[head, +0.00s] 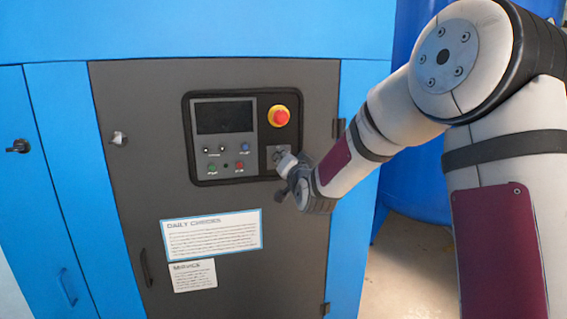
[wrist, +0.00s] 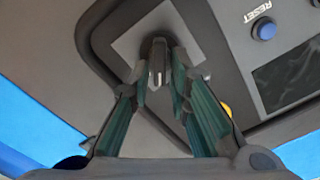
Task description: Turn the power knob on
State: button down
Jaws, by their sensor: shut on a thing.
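The power knob (wrist: 158,62) is a dark grey knob with a raised bar, on a light grey plate at the lower right of the control panel (head: 188,140). In the wrist view the bar stands about upright between the fingers. My gripper (head: 286,164) reaches the knob from the lower right. In the wrist view its green-padded fingers (wrist: 160,82) are shut on the knob, one on each side. In the head view the fingers hide most of the knob, and its marks cannot be read.
A red emergency stop button (head: 281,117) on a yellow ring sits just above the knob. A dark screen (head: 224,117) and small buttons, including a blue reset button (wrist: 264,29), lie to the left in the head view. The grey cabinet door (head: 130,190) carries paper notices (head: 211,233).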

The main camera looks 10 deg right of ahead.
jog(key=m, duration=0.3)
jog(key=m+b, duration=0.1)
jog(key=m, duration=0.3)
jog(key=f+m, duration=0.1)
jog(key=m, duration=0.2)
jog(key=shift+d+f+m, duration=0.1)
jog(key=shift+d+m, duration=0.2)
jog(key=shift+d, duration=0.05)
dwell(0.4)
jog(key=c, duration=1.7)
grip_release()
jog(key=s, duration=1.2)
